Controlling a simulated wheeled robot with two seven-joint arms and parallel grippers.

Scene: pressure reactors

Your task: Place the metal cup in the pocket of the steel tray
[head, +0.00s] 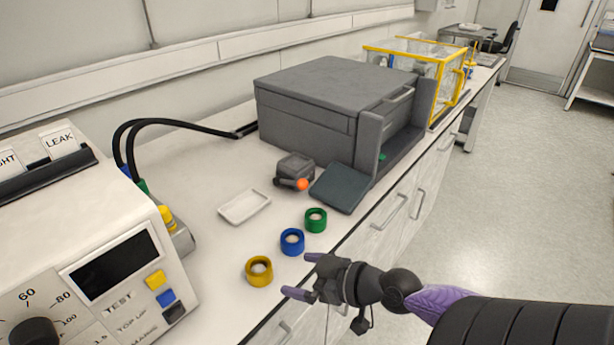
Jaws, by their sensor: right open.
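No plain metal cup stands out. Three ring-shaped pieces with pale centres stand in a slanting row on the white bench: yellow (259,271), blue (292,242) and green (316,220). I cannot tell whether any of them is or holds the metal cup. A small shallow pale tray (245,207) lies empty behind them; I cannot tell whether it is the steel tray. My right gripper (299,274) is open and empty over the bench's front edge, just right of the yellow ring and in front of the blue one. My left gripper is out of view.
A grey cabinet (320,100) stands at the back, with a dark slab (340,188) and a small grey device with an orange knob (294,169) before it. A white tester (90,240) fills the left. A yellow-framed box (440,75) stands beyond.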

